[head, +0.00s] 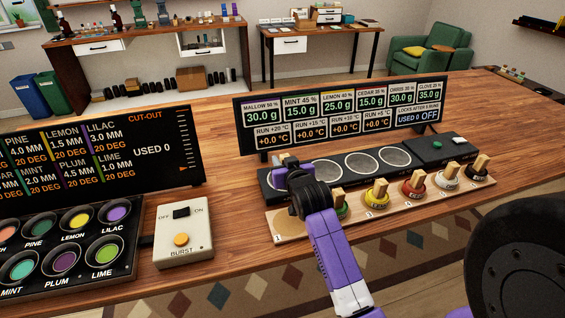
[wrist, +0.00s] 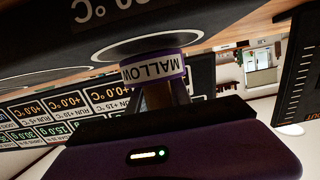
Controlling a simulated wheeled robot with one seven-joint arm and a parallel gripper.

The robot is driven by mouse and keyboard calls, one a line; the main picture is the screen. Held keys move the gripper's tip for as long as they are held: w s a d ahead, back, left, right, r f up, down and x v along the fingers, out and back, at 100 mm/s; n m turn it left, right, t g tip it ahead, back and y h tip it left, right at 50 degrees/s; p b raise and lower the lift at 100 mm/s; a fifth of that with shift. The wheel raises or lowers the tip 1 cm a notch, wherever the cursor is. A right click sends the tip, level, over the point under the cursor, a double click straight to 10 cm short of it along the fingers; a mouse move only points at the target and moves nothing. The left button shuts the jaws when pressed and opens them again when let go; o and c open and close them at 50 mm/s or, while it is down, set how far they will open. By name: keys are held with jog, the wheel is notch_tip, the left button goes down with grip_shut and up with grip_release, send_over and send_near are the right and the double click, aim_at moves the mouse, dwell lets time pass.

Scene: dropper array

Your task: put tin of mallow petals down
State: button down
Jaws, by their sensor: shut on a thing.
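The mallow tin (wrist: 153,68), with a white MALLOW label and a purple band, is between my fingers in the wrist view, which is upside down. My gripper (wrist: 165,95) is shut on it. The tin's base is at a grey round plate ringed in white on the dark strip (wrist: 45,45); I cannot tell whether it touches. In the head view my gripper (head: 292,172) is over the left end of the dark strip (head: 324,170), and my arm hides most of the tin and the plate below it.
Several tins with wooden handles, including a yellow one (head: 377,199) and a red one (head: 414,187), stand on the wooden rack (head: 291,228) in front; its left place looks empty. A display (head: 340,118) stands behind. A switch box (head: 183,231) is at left.

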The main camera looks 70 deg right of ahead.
jog(key=shift+f, duration=0.2)
jog(key=shift+f, duration=0.1)
jog(key=c, duration=1.2)
grip_release()
jog(key=shift+o, duration=0.2)
